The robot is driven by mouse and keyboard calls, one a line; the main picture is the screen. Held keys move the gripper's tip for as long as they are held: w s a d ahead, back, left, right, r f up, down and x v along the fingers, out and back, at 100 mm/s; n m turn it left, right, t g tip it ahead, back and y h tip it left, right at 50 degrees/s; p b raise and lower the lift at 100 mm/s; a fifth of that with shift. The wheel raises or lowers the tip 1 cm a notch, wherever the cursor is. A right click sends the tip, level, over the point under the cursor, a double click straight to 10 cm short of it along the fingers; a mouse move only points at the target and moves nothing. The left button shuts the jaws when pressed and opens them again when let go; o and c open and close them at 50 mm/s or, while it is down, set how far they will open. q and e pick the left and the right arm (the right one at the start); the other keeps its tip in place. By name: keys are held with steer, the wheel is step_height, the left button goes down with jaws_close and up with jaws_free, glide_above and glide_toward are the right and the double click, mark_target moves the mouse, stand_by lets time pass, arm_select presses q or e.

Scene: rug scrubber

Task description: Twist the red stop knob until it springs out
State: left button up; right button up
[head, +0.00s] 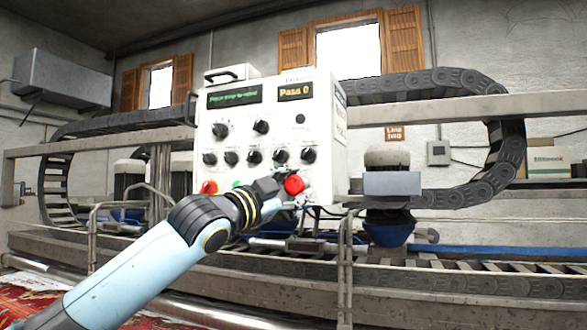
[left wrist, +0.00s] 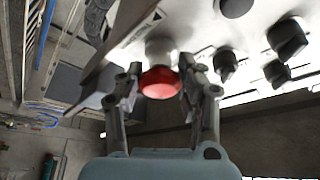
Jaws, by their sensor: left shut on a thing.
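The red stop knob (head: 293,185) is at the lower right of the white control panel (head: 215,135). My left gripper (head: 290,192) reaches it from the lower left, with part of the gripper hidden behind the wrist. In the left wrist view the red knob (left wrist: 160,83) sits between the two fingers of my left gripper (left wrist: 158,90), which is shut on it. A pale collar shows behind the knob. I cannot tell whether the knob is pressed in or out. My right gripper is not in view.
Several black knobs (head: 231,157) stand close above the red one. Another red button (head: 209,187) and a green button (head: 238,185) are at the panel's lower left. Metal rails (head: 345,245) and a cable chain (head: 470,85) surround the panel.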

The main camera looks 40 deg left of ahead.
mark_target(289, 189)
arm_select(q)
steer(key=shift+m+h+p, duration=0.4)
steer(key=shift+m+p, duration=0.3)
steer(key=o, duration=1.2)
steer(key=shift+w, duration=0.15)
steer(key=shift+o, duration=0.2)
steer(key=v, duration=0.6)
steer(key=shift+s+a, duration=0.15)
steer(key=shift+s, duration=0.65)
